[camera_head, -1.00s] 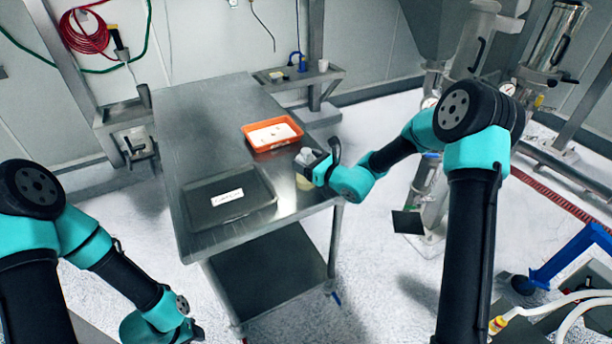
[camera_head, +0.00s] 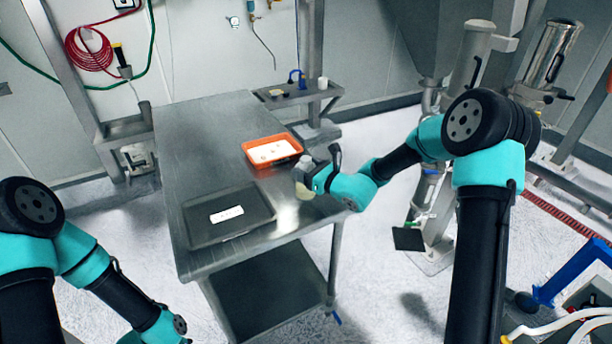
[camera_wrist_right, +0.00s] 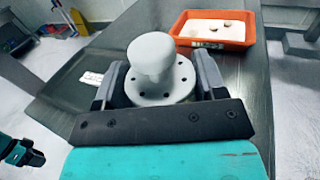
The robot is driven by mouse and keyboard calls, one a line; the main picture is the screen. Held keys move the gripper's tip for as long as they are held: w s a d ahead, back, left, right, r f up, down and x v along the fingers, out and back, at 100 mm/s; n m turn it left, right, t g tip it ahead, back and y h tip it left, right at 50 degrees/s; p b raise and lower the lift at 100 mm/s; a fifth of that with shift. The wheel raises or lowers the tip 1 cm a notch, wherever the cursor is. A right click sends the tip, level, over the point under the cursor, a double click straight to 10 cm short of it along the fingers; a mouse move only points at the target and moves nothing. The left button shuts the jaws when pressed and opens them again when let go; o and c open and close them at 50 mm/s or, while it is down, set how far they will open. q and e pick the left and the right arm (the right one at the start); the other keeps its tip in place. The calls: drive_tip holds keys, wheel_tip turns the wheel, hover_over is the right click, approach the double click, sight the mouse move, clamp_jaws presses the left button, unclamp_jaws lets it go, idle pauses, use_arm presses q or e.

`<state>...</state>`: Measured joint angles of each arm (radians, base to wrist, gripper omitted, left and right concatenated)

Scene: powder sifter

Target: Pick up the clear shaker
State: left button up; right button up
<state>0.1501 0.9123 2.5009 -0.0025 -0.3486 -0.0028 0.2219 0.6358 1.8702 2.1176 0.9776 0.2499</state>
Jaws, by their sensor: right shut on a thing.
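The shaker (camera_head: 304,181) is in my right gripper (camera_head: 312,180), near the right edge of the steel table. It has a pale grey top and a yellowish lower part. In the right wrist view, its rounded knob and holed flange (camera_wrist_right: 155,75) stand between the two dark fingers of my right gripper (camera_wrist_right: 157,88), which is shut on it. I cannot tell whether its base touches the table. My left arm is low at the left in the head view, its gripper out of frame. The left gripper (camera_wrist_right: 25,155) shows small in the right wrist view, its jaws unclear.
An orange tray (camera_head: 252,157) with white contents and small pieces stands behind the shaker on the steel table (camera_head: 190,130). A dark flat tray (camera_head: 205,236) with a white label lies at the table's front left. The table's back half is clear.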

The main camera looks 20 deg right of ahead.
drive_tip(key=s+a+r, duration=0.1)
drive_tip(key=s+a, duration=0.3)
drive_tip(key=s, duration=1.1)
drive_tip(key=shift+a, duration=0.2)
drive_tip(key=shift+r, duration=0.1)
idle(0.9)
